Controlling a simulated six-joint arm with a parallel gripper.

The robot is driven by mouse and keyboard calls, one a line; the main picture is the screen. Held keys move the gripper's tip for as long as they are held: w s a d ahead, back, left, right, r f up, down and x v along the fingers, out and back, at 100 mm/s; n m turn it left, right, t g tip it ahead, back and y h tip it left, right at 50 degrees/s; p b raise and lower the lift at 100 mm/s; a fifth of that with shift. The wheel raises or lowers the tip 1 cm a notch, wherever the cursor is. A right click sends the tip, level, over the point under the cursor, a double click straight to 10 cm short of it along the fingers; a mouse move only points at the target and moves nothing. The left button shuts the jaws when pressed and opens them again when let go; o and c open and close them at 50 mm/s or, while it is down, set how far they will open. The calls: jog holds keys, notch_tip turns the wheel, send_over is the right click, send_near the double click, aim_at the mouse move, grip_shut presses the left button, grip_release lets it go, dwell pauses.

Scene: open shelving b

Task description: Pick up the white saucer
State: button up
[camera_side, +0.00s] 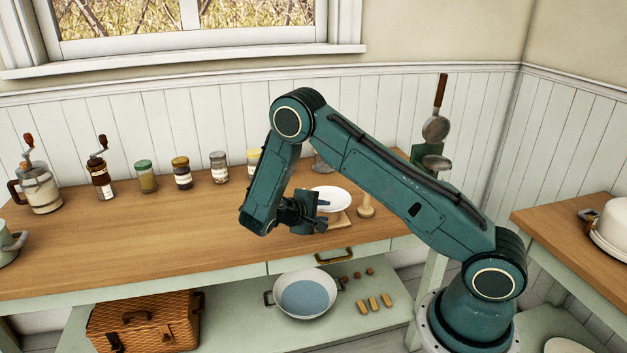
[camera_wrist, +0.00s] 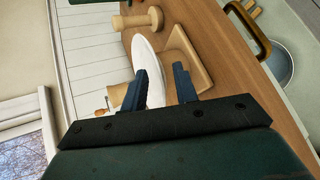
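The white saucer (camera_side: 331,195) is tilted up at a wooden stand (camera_side: 342,221) on the counter, partly hidden by my gripper (camera_side: 321,214) in the side view. In the wrist view the saucer (camera_wrist: 146,58) shows nearly edge-on, leaning at the pale wooden stand (camera_wrist: 187,52). My gripper (camera_wrist: 164,84) is open, with its two dark blue fingers apart. The saucer's near part shows between the fingers, close to the left finger, with a gap to the right finger. I cannot tell whether the left finger touches it.
A turned wooden piece (camera_side: 366,208) stands just right of the saucer; it also shows in the wrist view (camera_wrist: 140,19). Several jars (camera_side: 219,168) line the back of the counter. A drawer handle (camera_side: 335,256) and a pan (camera_side: 303,294) are below. The counter's left middle is clear.

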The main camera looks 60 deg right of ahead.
dwell(0.5)
grip_shut()
jog(key=shift+r, duration=0.1)
notch_tip(320, 180, up, 20)
dwell(0.9)
dwell(0.4)
